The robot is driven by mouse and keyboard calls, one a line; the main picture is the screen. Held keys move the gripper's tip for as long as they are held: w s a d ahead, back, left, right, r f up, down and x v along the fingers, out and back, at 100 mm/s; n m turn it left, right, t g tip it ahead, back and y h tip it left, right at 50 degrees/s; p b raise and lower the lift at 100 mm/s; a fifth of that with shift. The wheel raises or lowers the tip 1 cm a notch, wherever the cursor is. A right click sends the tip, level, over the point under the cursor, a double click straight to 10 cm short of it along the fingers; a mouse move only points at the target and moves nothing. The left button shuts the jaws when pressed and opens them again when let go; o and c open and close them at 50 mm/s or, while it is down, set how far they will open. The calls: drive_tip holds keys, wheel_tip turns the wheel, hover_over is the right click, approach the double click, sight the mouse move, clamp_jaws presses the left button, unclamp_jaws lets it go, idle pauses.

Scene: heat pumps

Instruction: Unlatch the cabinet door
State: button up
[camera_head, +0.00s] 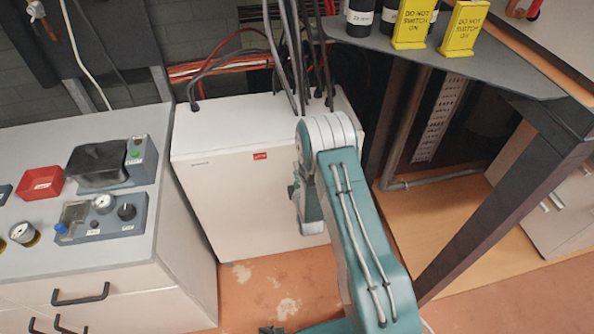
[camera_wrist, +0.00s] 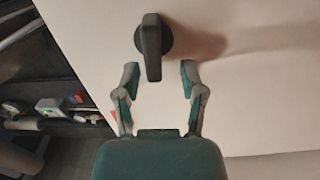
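The cabinet (camera_head: 245,180) is a white box on the floor in the middle of the head view, with its front door shut. In the wrist view its white door (camera_wrist: 255,110) fills most of the picture. A dark latch handle (camera_wrist: 152,45) sticks out of the door near the top middle. My gripper (camera_wrist: 158,75) is open, with its two fingers apart on either side of the handle's lower end. The fingertips sit just below the handle's round base. I cannot tell whether they touch it. In the head view my arm hides the gripper and the latch.
A grey counter (camera_head: 120,240) with control boxes and a red tray (camera_head: 41,183) stands at the left. A dark-legged table (camera_head: 470,65) with yellow signs (camera_head: 463,28) stands at the right. Cables (camera_head: 290,50) run down to the cabinet top.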

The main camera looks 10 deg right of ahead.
drive_tip(key=s, duration=1.2)
idle(0.3)
